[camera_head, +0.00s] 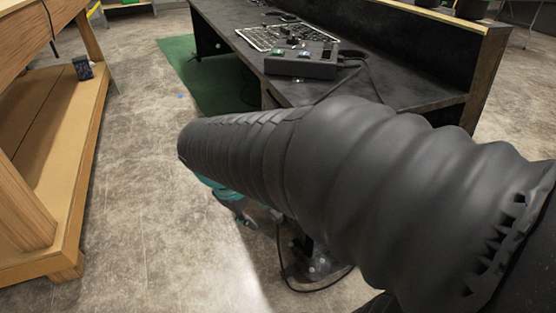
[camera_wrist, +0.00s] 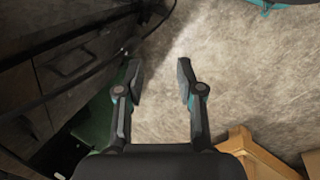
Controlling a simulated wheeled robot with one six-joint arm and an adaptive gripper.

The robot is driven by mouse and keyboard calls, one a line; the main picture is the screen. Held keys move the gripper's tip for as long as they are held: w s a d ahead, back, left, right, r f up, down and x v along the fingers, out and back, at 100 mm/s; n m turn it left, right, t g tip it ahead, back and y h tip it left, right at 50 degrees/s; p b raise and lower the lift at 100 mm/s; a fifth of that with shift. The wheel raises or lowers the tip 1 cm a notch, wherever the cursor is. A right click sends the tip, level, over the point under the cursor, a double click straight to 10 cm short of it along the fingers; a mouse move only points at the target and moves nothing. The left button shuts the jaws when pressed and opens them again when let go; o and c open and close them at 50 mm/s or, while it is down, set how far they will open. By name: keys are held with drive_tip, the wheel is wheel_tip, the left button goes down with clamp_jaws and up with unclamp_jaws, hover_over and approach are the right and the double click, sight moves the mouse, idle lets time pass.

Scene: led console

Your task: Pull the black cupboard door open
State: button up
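A black cupboard front (camera_wrist: 60,100) fills the left of the wrist view, dark and poorly lit. It has several panels, and one panel carries a dark handle (camera_wrist: 76,63). I cannot tell for certain which panel is the door; no panel looks clearly open. My gripper (camera_wrist: 160,76) is open, with its two fingers spread and only floor visible between them. It is to the right of the panels and apart from the handle. In the head view, my arm covers most of the cupboard under the black desk (camera_head: 425,80).
A console box (camera_head: 300,65) and a keyboard-like panel (camera_head: 268,38) lie on the desk. A green mat (camera_head: 218,88) lies on the floor beside the desk. A wooden bench (camera_head: 75,150) stands at the left. Bare floor (camera_head: 140,180) lies between bench and desk.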

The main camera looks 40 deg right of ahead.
drive_tip(key=w+d+f+n+g+h, duration=0.1)
drive_tip(key=w+d+f+n+h, duration=0.4)
drive_tip(key=w+f+n+h, duration=0.3)
drive_tip(key=w+d+f+n+h, duration=0.5)
drive_tip(key=w+d+n+h, duration=0.1)
drive_tip(key=w, duration=0.5)
drive_tip(key=d, duration=1.3)
drive_tip(key=shift+s+d+p, duration=0.25)
drive_tip(key=shift+s+p, duration=0.05)
drive_tip(key=shift+p, duration=0.05)
drive_tip(key=shift+c, duration=0.2)
clamp_jaws()
